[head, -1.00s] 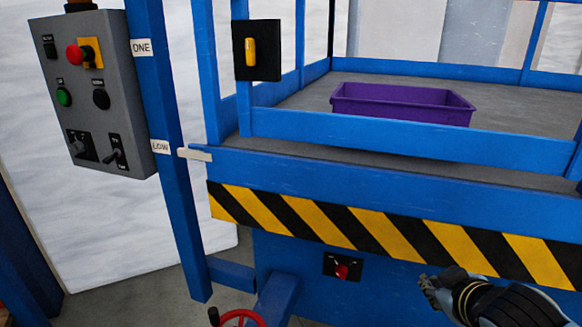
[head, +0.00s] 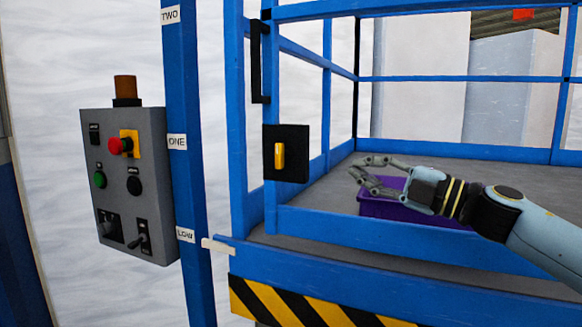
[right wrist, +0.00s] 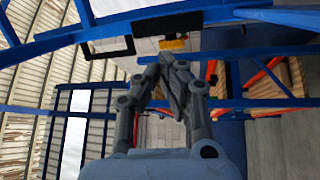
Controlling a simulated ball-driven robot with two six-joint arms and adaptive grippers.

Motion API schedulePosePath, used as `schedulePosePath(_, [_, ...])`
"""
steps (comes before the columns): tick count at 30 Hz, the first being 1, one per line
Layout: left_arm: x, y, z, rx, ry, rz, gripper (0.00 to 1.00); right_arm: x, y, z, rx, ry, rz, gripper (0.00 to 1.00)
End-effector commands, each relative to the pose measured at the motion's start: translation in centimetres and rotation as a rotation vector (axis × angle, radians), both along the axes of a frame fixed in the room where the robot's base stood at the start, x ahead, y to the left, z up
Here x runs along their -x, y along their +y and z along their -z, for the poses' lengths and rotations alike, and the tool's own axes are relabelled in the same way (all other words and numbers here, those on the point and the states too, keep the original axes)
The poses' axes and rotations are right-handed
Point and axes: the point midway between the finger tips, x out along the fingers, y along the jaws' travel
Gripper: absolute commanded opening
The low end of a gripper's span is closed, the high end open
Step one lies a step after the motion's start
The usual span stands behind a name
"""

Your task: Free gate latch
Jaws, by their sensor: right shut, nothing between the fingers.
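The gate latch is a yellow handle (head: 279,156) standing upright on a black plate (head: 300,165) on the blue gate (head: 238,130). In the right wrist view the yellow handle (right wrist: 173,44) shows just beyond the fingertips, with the dark plate (right wrist: 160,24) above it. My right gripper (head: 364,172) is to the right of the latch in the head view, with a gap between them. It is shut and empty, and in the right wrist view its fingers (right wrist: 170,62) come together. My left gripper is not in view.
A purple bin (head: 385,207) sits on the platform floor, partly behind my right gripper. A grey control box (head: 128,185) with a red button hangs left of the blue post (head: 185,110). Blue rails (head: 460,79) surround the platform. A black vertical handle (head: 258,60) is above the latch.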

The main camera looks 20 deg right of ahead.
Motion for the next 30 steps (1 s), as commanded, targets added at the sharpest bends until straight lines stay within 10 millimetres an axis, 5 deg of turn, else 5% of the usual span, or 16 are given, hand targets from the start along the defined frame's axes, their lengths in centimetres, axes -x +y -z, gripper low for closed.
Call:
schedulePosePath(7, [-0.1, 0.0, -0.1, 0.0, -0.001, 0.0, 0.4, 0.2, -0.4, 0.6, 0.213, 0.028, -0.164, 0.0])
schedulePosePath(20, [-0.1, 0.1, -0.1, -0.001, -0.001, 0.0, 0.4, 0.3, -0.4, 0.8, 0.235, 0.035, -0.186, 0.0])
schedulePosePath(30, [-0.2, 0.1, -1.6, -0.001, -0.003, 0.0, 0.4, -2.8, 3.1, 0.4, 0.227, 0.03, -0.185, 0.0])
